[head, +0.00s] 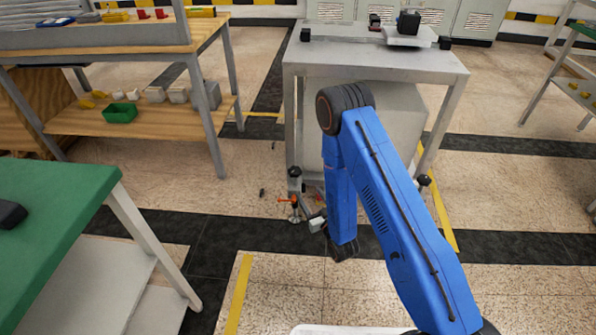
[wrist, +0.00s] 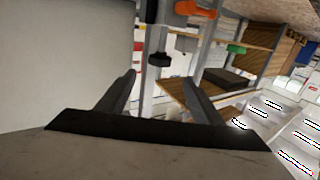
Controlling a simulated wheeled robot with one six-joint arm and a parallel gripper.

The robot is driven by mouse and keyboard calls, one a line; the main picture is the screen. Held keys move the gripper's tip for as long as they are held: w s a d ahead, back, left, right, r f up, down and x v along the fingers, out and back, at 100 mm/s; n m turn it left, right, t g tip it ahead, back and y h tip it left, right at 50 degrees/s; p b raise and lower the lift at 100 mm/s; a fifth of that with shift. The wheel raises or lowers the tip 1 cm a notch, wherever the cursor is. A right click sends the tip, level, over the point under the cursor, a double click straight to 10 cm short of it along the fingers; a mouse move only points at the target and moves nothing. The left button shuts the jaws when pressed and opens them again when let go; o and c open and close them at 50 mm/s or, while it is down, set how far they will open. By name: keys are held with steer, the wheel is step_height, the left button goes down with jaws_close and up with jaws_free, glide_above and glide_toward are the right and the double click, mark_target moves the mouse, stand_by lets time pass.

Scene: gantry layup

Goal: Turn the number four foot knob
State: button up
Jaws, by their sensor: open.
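A grey steel table (head: 370,62) stands ahead on legs with adjustable feet. Its front left foot (head: 295,215) has a black knob (head: 295,172) and an orange handle (head: 287,200) near the floor. Another black knob (head: 423,180) is at the right leg. No number is readable on any knob. In the wrist view, my gripper (wrist: 164,88) is open with nothing between the fingers. A black knob (wrist: 160,59) and an orange part (wrist: 195,9) show beyond the fingertips; contact is not visible.
A wooden bench (head: 150,125) with parts and a green bin (head: 119,112) stands at left. A green-topped table (head: 60,200) is nearer at left. Small loose items lie on the floor by the foot. Open floor (head: 525,205) is at right.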

mark_target(294, 171)
steer(key=x, duration=1.6)
steer(key=shift+a+r, duration=0.1)
steer(key=c, duration=1)
